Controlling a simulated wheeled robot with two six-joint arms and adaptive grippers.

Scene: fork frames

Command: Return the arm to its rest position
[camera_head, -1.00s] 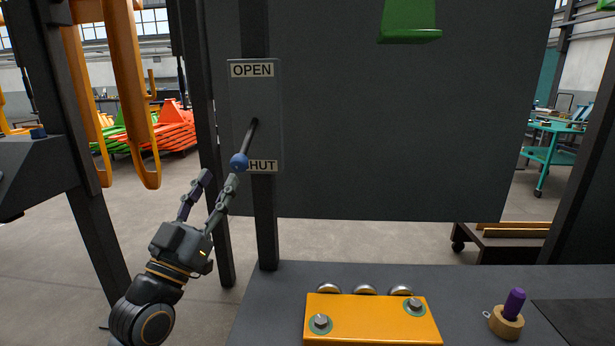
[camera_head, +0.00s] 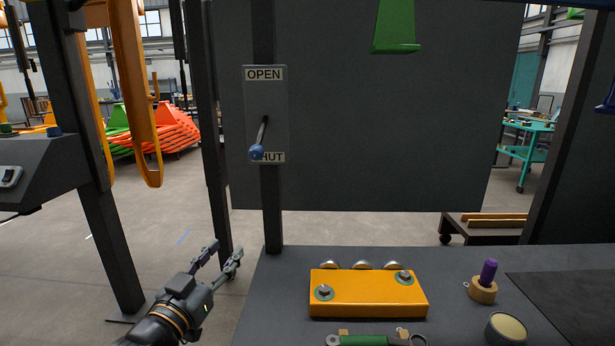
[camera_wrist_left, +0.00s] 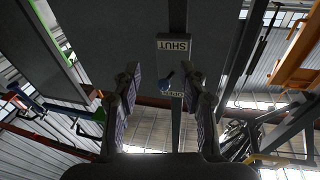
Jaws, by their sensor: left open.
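My left gripper (camera_head: 218,256) is open and empty, low at the left of the head view, left of the workbench. A lever with a blue ball knob (camera_head: 256,152) is on a grey plate (camera_head: 265,100) fixed to a dark post. The plate reads OPEN at the top and SHUT at the bottom. The lever points down, its knob at the SHUT label and partly covering it. The gripper is below the knob and clear of it. In the left wrist view the knob (camera_wrist_left: 166,85) shows beyond the open fingers (camera_wrist_left: 165,80). My right gripper is not in view.
The dark workbench (camera_head: 275,300) holds an orange block (camera_head: 368,296) with bolts, a wooden ring with a purple peg (camera_head: 487,275), a round pale-topped item (camera_head: 507,328) and a green-handled tool (camera_head: 365,341). An orange hook (camera_head: 135,100) hangs at the left. Open floor lies left of the bench.

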